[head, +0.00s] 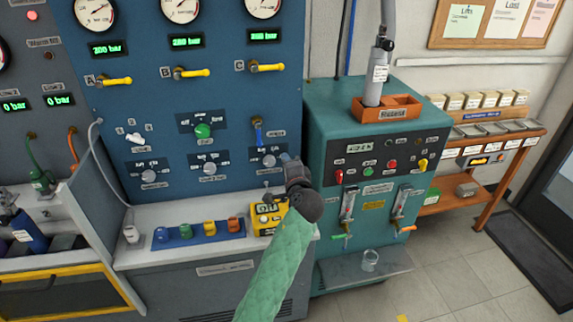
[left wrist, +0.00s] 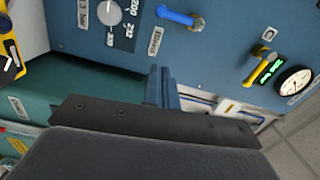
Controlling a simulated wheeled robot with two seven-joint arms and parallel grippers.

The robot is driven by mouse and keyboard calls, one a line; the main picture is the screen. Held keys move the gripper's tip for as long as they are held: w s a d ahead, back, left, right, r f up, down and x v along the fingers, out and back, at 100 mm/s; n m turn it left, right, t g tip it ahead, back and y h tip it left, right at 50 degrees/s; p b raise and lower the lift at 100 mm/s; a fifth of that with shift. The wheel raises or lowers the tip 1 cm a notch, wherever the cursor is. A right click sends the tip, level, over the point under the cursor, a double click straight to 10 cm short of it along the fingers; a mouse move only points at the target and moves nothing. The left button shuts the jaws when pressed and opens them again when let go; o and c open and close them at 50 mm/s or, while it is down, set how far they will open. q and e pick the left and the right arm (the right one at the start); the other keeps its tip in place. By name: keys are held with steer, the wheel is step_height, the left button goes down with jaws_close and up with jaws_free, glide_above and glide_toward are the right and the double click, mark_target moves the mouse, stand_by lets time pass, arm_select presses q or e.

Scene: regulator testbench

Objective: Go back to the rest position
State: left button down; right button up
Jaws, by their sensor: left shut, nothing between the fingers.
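My left gripper (head: 290,165) is in front of the lower right of the blue panel (head: 220,105) in the head view. Its arm, in a green sleeve, comes up from the bottom. The gripper is just below the blue-handled valve (head: 258,131) and near a knob (head: 269,161); I cannot tell whether it touches the panel. In the left wrist view its fingers (left wrist: 162,85) are together with nothing between them, and the blue handle (left wrist: 180,16) is apart from them. My right gripper is in neither view.
A yellow meter (head: 268,218) and a blue tray (head: 161,244) with several coloured parts are on the bench below. A teal cabinet (head: 330,120) with small valves stands at the right. A wooden shelf (head: 505,158) is farther right. Open floor (head: 455,275) lies at the lower right.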

arm_select(q)
steer(key=shift+s+d, duration=0.15)
steer(key=shift+d, duration=0.05)
